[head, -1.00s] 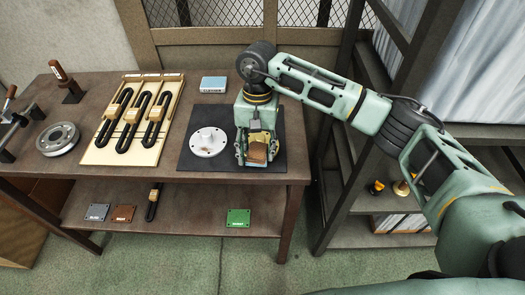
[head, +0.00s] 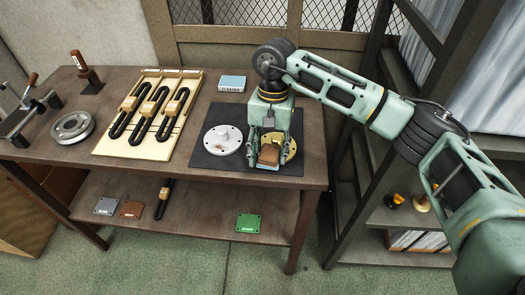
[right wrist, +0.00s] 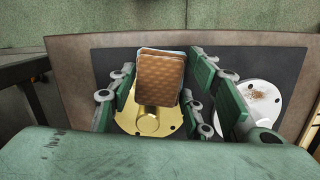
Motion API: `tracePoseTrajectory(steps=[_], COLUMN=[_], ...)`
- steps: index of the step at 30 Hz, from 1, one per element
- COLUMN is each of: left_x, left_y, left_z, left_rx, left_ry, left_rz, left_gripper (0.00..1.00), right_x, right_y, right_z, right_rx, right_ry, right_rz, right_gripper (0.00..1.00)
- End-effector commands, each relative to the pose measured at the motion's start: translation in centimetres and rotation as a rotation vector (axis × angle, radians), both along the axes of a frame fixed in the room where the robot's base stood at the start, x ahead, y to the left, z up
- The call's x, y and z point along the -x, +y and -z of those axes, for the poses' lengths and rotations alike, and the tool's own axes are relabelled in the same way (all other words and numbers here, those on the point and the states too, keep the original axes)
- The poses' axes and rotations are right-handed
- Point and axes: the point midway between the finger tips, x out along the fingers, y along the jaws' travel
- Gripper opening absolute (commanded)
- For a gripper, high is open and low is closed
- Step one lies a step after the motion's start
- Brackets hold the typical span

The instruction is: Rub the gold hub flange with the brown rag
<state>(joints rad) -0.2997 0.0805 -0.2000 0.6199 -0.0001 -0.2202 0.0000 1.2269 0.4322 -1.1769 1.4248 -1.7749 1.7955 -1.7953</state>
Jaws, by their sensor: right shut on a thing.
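The gold hub flange (head: 291,148) lies on the dark mat (head: 240,111), partly hidden behind my right gripper. In the right wrist view the gold flange (right wrist: 149,123) shows its round hub and disc below the rag. My right gripper (head: 268,160) is shut on the brown rag (head: 268,154), a folded, pad-like piece. In the right wrist view the rag (right wrist: 160,78) sits between the fingers, over part of the flange. I cannot tell whether it touches the flange. My left gripper is not in view.
A white flange (head: 222,139) with a brown smudge lies on the mat, left of my right gripper. A blue-and-white box (head: 232,83) stands behind. A board with black loops (head: 150,140) and a grey ring (head: 72,126) are at left. A dark rack (head: 370,180) stands at right.

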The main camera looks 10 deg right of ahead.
Motion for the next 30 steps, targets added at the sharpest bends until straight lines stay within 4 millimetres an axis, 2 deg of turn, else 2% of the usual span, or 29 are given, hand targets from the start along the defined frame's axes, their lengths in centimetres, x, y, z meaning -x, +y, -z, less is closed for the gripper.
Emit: tracePoseTrajectory(steps=[10, 21, 30], left_x=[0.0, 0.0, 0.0], left_y=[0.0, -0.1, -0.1], left_z=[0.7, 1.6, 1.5], left_rx=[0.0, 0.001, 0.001], left_ry=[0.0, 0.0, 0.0], left_rz=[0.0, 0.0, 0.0], left_gripper=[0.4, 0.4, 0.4], right_x=[0.6, 1.5, 1.6], right_y=[-1.6, -4.3, -4.5], right_z=[0.2, 0.1, 0.0], right_rx=[0.002, 0.002, 0.002], right_ry=[0.001, 0.001, 0.0], right_rz=[0.001, 0.002, 0.003], right_gripper=[0.25, 0.25, 0.25])
